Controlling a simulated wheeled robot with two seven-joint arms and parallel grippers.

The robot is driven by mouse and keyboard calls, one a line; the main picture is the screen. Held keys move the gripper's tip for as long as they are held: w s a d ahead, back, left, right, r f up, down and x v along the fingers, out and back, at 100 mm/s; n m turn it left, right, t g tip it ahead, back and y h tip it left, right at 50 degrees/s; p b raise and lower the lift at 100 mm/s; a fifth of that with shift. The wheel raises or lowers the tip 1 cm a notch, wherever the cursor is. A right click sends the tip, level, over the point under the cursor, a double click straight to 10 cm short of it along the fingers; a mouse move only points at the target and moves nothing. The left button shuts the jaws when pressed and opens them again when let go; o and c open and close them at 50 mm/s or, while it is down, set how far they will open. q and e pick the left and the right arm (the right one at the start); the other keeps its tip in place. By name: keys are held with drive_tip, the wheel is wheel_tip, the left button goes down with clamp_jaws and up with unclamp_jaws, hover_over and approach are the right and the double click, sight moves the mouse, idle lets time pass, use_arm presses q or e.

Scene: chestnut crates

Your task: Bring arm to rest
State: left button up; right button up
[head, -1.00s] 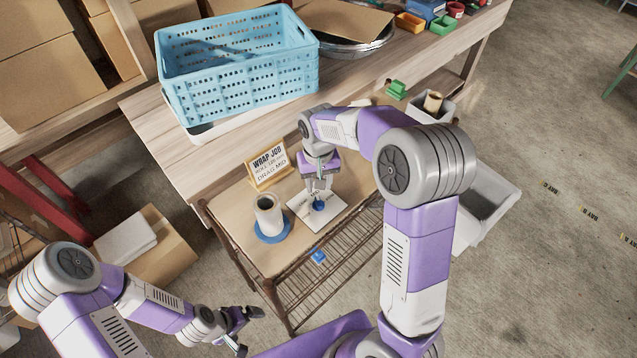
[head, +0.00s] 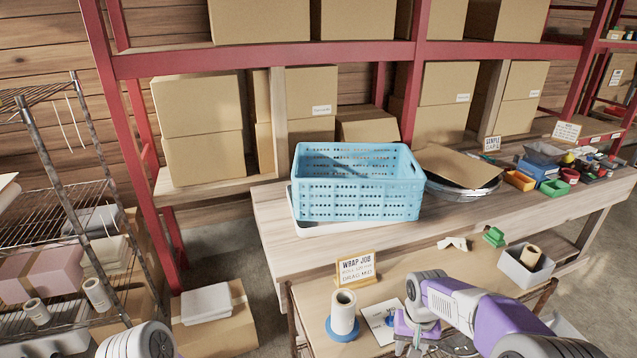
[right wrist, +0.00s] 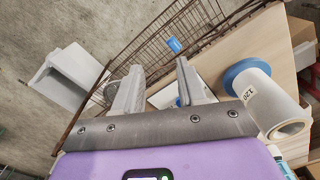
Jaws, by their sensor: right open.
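My right arm comes in from the lower right in the head view, with its purple wrist (head: 412,325) over the small wooden table (head: 395,268). Its gripper is mostly cut off there by the bottom edge. In the right wrist view the right gripper (right wrist: 157,80) has its two grey fingers apart, with no object held between them. A small blue piece (right wrist: 178,102) shows past the fingers. In the head view a white card (head: 378,312) with a blue piece lies just left of the wrist. My left gripper is out of view; only a left arm joint shows at the bottom left.
A white roll on a blue base (head: 343,314) stands left of the card, near a "WRAP JOB" sign (head: 356,268). A grey bin (head: 527,268) sits at the right. A blue crate (head: 358,205) stands on the bench behind. A wire rack (head: 60,200) is at the left.

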drive_tip(key=s+a+f+y, duration=0.1)
drive_tip(key=s+a+f, duration=0.15)
drive_tip(key=f, duration=0.75)
drive_tip(key=s+a+f+y, duration=0.1)
drive_tip(key=s+a+f, duration=0.3)
drive_tip(key=s+f, duration=0.3)
drive_tip(key=s+a+f+y, duration=0.2)
drive_tip(key=s+a+f, duration=0.3)
drive_tip(key=s+f, duration=0.3)
drive_tip(key=shift+s+f, duration=0.3)
drive_tip(key=shift+s, duration=0.65)
drive_tip(key=shift+a, duration=0.1)
